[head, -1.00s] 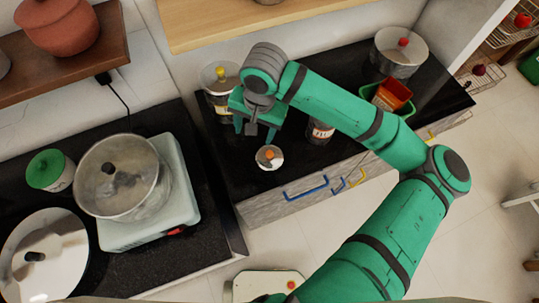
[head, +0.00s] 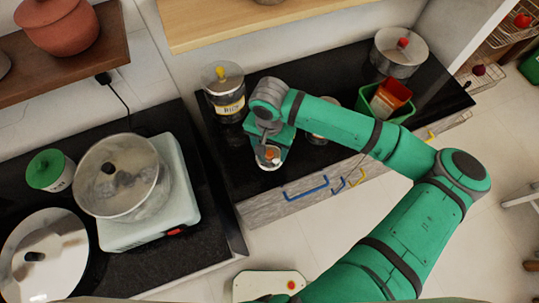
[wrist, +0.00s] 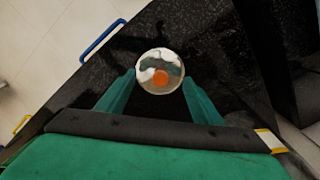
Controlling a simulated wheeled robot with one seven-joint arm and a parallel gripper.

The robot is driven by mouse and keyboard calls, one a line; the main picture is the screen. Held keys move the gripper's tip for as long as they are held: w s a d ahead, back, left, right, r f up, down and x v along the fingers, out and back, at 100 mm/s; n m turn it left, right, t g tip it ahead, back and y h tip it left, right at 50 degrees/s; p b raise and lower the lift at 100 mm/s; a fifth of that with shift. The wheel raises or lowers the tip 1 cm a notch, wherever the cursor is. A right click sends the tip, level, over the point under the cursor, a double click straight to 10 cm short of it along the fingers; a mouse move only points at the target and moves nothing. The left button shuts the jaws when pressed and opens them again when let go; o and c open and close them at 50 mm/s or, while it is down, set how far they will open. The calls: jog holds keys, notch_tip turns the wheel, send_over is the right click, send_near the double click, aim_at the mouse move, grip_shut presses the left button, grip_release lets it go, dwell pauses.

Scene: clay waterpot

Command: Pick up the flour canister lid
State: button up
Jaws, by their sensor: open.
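A small round shiny lid with an orange knob (head: 269,156) lies on the black counter near its front edge. In the wrist view the lid (wrist: 158,60) shows just beyond and between my fingertips. My gripper (wrist: 159,82) is open and empty, with one finger toward each side of the lid. In the head view my gripper (head: 270,160) is over the lid and partly covers it. I cannot tell how high the fingertips are above it. A canister (head: 318,138) stands to the right of the gripper, mostly hidden behind my arm.
A labelled canister with a yellow-knobbed lid (head: 226,95) stands behind my gripper. A green bin (head: 397,118) and a lidded pot (head: 399,52) are at the right. A pot on a white cooker (head: 125,180) stands on the left counter. Blue handle (head: 305,190) fronts the drawer.

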jog(key=shift+f, duration=1)
grip_shut()
